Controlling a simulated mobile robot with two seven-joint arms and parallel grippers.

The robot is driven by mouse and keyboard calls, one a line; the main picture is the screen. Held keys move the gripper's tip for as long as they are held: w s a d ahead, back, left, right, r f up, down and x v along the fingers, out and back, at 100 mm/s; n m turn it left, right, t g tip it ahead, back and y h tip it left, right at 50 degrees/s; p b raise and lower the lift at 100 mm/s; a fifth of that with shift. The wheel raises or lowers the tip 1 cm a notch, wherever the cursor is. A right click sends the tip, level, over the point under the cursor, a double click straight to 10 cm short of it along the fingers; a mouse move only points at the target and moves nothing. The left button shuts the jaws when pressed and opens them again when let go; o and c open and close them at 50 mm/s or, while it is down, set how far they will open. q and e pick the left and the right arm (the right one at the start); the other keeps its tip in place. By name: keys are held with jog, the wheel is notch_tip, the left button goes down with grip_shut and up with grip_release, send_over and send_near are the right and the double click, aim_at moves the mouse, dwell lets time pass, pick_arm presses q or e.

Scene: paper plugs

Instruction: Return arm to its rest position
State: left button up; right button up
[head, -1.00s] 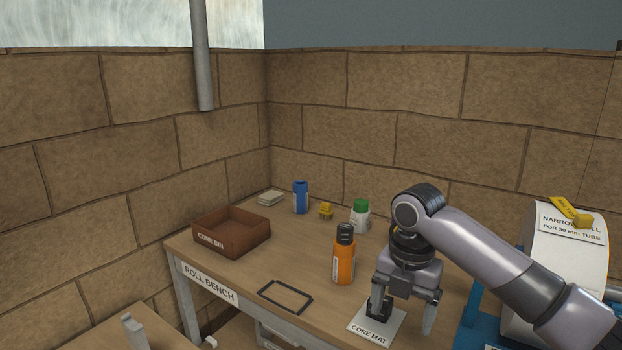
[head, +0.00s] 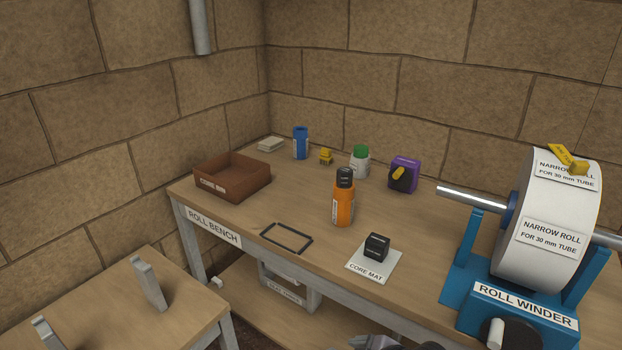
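My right arm (head: 376,342) shows only as a small grey and black piece at the bottom edge of the head view. Its gripper fingers are out of the picture. My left arm and gripper are not in view. A small black block (head: 376,246) sits on the white core mat (head: 371,270) on the roll bench, with no gripper near it.
The roll bench (head: 240,210) holds a brown core bin (head: 232,183), an orange bottle (head: 343,205), a black frame (head: 287,238), and a purple box (head: 403,174). The blue roll winder (head: 520,305) with its white roll (head: 545,230) stands at right. A side table (head: 110,300) with upright grey brackets is at lower left.

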jog(key=s+d+f+m+t+h, duration=0.3)
jog(key=s+d+m+t, duration=0.2)
jog(key=s+d+m, duration=0.7)
jog(key=s, duration=0.3)
jog(key=shift+d, duration=0.15)
jog(key=shift+s+f, duration=0.1)
